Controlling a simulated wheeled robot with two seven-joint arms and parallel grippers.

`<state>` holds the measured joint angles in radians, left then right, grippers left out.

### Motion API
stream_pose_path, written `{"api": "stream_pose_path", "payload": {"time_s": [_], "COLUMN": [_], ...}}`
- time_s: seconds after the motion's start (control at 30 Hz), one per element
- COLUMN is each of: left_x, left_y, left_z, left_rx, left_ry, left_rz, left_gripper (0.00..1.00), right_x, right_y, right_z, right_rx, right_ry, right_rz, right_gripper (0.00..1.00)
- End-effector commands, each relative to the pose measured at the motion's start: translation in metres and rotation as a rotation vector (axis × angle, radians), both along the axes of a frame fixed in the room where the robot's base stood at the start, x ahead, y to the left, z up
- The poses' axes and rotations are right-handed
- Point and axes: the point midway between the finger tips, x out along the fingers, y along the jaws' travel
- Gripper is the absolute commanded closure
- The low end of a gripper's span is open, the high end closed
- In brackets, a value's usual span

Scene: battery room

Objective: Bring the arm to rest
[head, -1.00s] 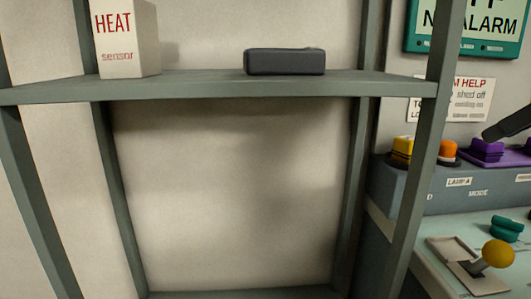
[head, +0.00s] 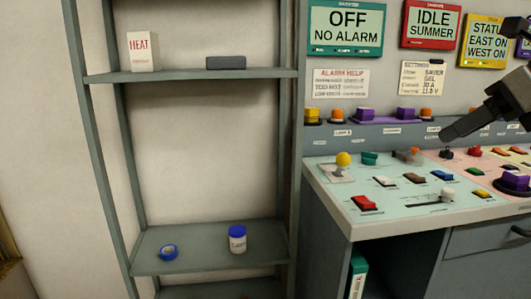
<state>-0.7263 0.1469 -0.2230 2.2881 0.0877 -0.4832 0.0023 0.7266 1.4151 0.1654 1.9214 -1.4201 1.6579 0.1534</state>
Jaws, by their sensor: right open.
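My right gripper (head: 478,121) comes in from the right edge, above the sloped control desk (head: 335,205). One dark finger points down and left over the desk. It is open with nothing seen between its fingers; part of it and its arm is cut off by the frame edge. Whether it touches any control cannot be told. My left gripper is not in view.
The desk carries a yellow-knobbed lever (head: 343,159), a red switch (head: 365,203) and a purple control (head: 514,181). A grey shelf (head: 200,76) at left holds a HEAT sensor box (head: 142,52), a dark block (head: 226,63), blue tape (head: 168,252) and a blue-lidded jar (head: 237,240).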

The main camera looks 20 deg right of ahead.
Motion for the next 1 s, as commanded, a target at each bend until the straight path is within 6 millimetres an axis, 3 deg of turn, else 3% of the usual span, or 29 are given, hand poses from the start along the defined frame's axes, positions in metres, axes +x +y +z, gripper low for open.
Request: {"api": "stream_pose_path", "payload": {"time_s": [0.37,0.47,0.63,0.77,0.9,1.0], "left_x": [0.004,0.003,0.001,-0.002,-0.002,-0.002], "left_y": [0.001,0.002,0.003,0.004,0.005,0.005], "left_z": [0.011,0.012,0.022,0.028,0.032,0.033], "left_rx": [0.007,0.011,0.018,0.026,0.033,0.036], "left_ry": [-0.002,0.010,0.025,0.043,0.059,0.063], "left_rz": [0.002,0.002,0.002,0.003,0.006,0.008], "left_gripper": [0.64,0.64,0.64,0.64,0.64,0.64], "right_x": [0.034,0.038,0.044,0.057,0.047,0.017], "right_y": [0.092,0.130,0.191,0.199,0.196,0.206], "right_z": [-0.048,-0.063,-0.085,-0.127,-0.227,-0.292], "right_rx": [0.393,0.626,1.288,1.907,2.350,2.461], "right_ry": [0.055,0.087,0.189,0.308,0.474,0.591], "right_rz": [0.267,0.338,0.303,-0.064,-0.739,-1.182], "right_gripper": [0.53,0.53,0.53,0.53,0.53,0.53]}}
